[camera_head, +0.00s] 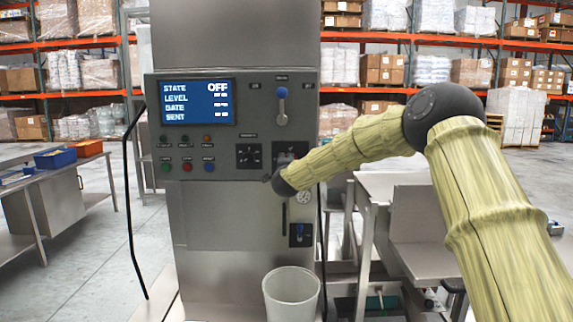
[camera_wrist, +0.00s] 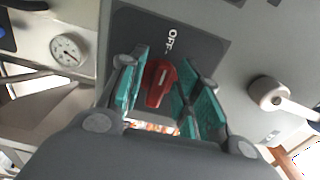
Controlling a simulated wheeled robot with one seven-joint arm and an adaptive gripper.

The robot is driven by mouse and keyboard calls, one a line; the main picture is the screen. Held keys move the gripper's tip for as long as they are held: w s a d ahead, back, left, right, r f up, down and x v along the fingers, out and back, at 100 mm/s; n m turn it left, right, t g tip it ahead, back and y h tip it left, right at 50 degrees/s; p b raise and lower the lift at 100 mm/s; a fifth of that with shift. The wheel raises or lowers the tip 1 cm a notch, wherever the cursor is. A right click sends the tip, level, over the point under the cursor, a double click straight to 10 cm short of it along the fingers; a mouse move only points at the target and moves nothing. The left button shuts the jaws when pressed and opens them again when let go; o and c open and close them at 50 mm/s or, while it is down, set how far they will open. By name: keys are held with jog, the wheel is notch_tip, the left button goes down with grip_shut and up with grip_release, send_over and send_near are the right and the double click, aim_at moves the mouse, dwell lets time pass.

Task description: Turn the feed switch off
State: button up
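The feed switch is a red knob (camera_wrist: 158,86) on a dark plate lettered OFF (camera_wrist: 168,34), seen in the wrist view. My gripper (camera_wrist: 164,88) has its two teal-padded fingers on either side of the knob, with very little space between pads and knob. I cannot tell whether both pads touch it. The display (camera_head: 197,102) on the cabinet reads STATE OFF.
The grey cabinet (camera_head: 215,225) also carries a blue-tipped lever (camera_head: 281,105), push buttons and a black rotary switch (camera_head: 249,156). A round gauge (camera_wrist: 68,50) is close to my gripper. A white bin (camera_head: 291,292) stands below, and a metal table (camera_head: 385,186) is at right.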

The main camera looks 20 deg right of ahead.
dwell(0.3)
jog(key=v, duration=1.2)
